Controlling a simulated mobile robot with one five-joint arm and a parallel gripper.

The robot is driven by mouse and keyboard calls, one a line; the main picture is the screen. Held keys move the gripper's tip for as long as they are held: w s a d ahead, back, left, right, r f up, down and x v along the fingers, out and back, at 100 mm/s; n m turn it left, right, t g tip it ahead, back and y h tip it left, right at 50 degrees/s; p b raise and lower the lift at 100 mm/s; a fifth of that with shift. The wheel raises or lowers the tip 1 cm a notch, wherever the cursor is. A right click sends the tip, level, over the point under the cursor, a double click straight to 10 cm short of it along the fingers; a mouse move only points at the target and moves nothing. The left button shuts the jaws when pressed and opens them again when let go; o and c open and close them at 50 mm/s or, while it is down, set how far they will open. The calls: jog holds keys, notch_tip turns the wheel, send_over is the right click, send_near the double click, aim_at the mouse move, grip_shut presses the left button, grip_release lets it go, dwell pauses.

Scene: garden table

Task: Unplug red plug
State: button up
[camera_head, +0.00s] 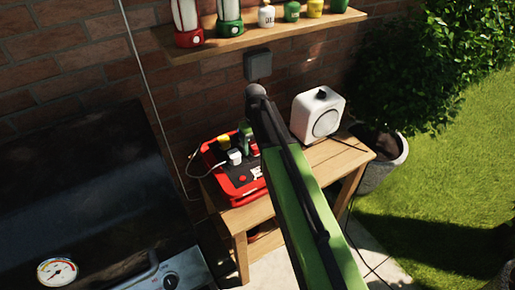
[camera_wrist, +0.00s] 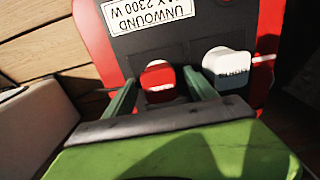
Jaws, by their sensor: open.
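The red plug (camera_wrist: 160,78) sits in the dark socket panel of a red power box (camera_wrist: 92,38) in the wrist view. My gripper (camera_wrist: 158,84) is open, with one green finger on each side of the red plug; whether either finger touches it I cannot tell. In the head view the red box (camera_head: 239,196) lies on a small wooden table. The red plug is not discernible there, and my arm covers part of the box.
A yellow plug (camera_head: 223,142) and a white plug (camera_head: 235,157) show on the box. A white speaker-like box (camera_head: 318,115) stands to its right. A black grill (camera_head: 85,190) is at the left. A shelf (camera_head: 262,35) with lanterns hangs above on the brick wall.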

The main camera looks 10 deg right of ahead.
aim_at(255, 144)
grip_shut()
dwell(0.6)
jog(key=shift+r, duration=0.15)
jog(key=shift+r+p, duration=2.9)
jog(key=shift+p, duration=0.15)
